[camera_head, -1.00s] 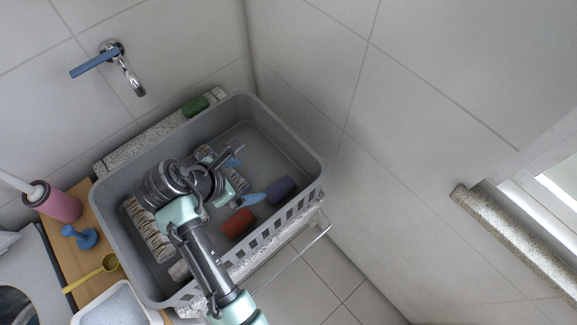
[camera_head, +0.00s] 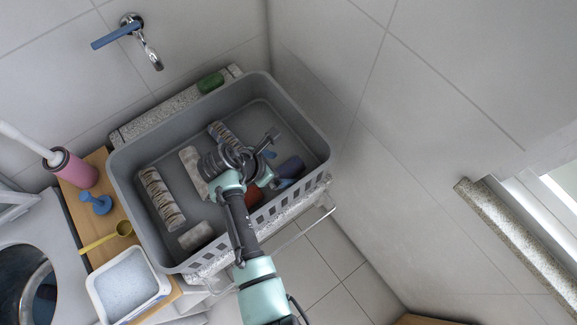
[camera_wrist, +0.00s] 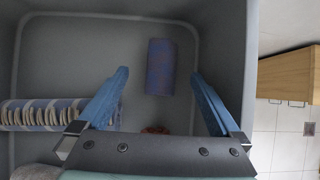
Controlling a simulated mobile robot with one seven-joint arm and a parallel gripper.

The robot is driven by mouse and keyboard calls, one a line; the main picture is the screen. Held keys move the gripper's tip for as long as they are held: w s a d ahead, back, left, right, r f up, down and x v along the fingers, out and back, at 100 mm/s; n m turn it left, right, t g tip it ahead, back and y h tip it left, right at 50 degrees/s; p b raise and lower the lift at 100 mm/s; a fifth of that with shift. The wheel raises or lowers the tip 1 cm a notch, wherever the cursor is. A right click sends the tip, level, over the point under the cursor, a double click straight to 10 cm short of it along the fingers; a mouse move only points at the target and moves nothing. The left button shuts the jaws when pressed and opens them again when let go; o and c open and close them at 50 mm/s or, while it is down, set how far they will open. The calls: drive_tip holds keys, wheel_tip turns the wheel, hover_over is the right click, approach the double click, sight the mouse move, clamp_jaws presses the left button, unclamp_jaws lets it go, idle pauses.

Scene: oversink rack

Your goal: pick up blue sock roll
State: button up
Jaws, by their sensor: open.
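The blue sock roll (camera_head: 290,168) lies on the floor of the grey basket near its right side, partly behind my gripper in the head view. In the wrist view it is a blue-purple cylinder (camera_wrist: 161,66), lying ahead of the blue fingers and between their lines. My gripper (camera_wrist: 160,95) is open and empty, and the roll is apart from both fingers. In the head view my gripper (camera_head: 268,160) is over the basket, just left of the roll.
The grey basket (camera_head: 140,225) has walls all round. It also holds a long striped roll (camera_head: 161,198), pale rolls (camera_head: 196,236) and a reddish roll (camera_head: 253,198), partly hidden by my arm. A green roll (camera_head: 211,83) lies on the ledge behind.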

sight(285, 168)
drive_tip(key=shift+x, duration=1.65)
drive_tip(key=shift+a, duration=0.1)
drive_tip(key=shift+c, duration=0.2)
drive_tip(key=c, duration=1.3)
drive_tip(key=shift+r, duration=0.15)
wheel_tip(285, 168, up, 10)
drive_tip(key=shift+f, duration=0.1)
